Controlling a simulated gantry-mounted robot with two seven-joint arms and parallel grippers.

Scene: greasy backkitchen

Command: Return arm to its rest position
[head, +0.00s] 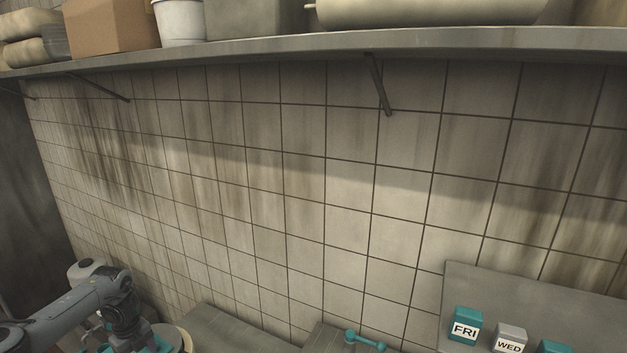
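My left arm (75,303) comes in from the lower left. Its dark end section (122,308) points down toward the bottom edge. No fingertips can be made out there, so I cannot see whether the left gripper is open, shut or holding anything. My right arm and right gripper are outside the head view.
A shelf (450,42) with a cardboard box (112,24) and white bucket (180,22) crosses the top. Lower right are a teal FRI block (465,326), a grey WED block (510,338) and a teal dumbbell-shaped object (366,341). Tiled wall (300,190) fills the middle.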

